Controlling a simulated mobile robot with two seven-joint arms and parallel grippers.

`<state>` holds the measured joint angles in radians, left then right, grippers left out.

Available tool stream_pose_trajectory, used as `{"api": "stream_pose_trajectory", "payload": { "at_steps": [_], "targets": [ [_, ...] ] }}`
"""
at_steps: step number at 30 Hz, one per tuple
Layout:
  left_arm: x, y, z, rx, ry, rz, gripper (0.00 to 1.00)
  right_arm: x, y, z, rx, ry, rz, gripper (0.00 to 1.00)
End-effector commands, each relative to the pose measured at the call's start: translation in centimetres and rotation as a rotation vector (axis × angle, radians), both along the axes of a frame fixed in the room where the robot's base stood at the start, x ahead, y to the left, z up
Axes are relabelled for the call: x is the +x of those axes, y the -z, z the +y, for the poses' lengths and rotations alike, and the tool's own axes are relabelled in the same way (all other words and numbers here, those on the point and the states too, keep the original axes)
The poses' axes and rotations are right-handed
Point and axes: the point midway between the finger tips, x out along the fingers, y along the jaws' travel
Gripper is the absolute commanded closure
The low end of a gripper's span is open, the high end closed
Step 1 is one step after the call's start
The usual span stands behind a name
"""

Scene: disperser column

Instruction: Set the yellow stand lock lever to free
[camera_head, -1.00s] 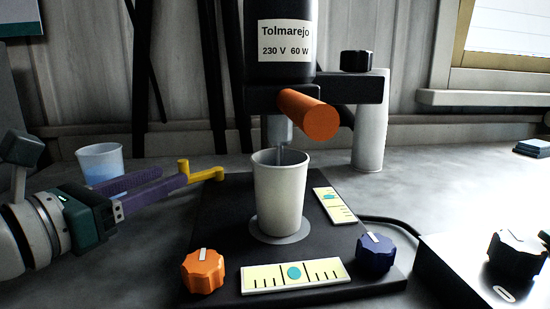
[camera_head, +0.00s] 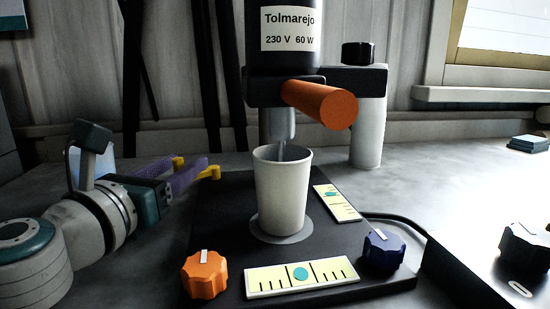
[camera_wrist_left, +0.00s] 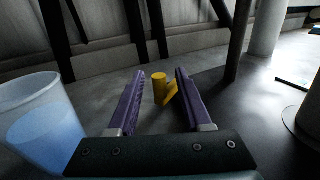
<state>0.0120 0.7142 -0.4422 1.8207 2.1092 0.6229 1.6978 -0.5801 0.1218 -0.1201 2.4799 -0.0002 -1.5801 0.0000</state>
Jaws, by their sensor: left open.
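The yellow stand lock lever (camera_head: 209,173) is at the back left corner of the dark stand base, partly hidden by my left gripper. In the left wrist view, the lever (camera_wrist_left: 160,88) has an upright round post and a short arm slanting to the right. My left gripper (camera_head: 185,166) is open, its purple fingers pointing toward the lever. My right gripper is not in view.
A cup of blue liquid (camera_wrist_left: 40,125) stands close left of my left gripper. A white cup (camera_head: 281,190) stands on the base (camera_head: 225,215) under the disperser. An orange knob (camera_head: 205,275) and a blue knob (camera_head: 383,251) are at the base's front.

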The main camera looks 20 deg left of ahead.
Motion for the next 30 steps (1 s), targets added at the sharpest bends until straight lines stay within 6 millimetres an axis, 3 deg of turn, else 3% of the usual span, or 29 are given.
{"api": "stream_pose_trajectory", "payload": {
  "at_steps": [7,18,30],
  "targets": [
    [2.6,0.0,0.3,0.0,0.0,-0.001,0.51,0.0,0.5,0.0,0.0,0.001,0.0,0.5],
    [3.0,0.0,0.4,0.0,0.0,0.001,0.52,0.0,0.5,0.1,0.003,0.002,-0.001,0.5],
    [3.0,0.0,0.4,0.0,0.0,0.001,0.97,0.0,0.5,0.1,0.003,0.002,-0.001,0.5]
  ]
}}
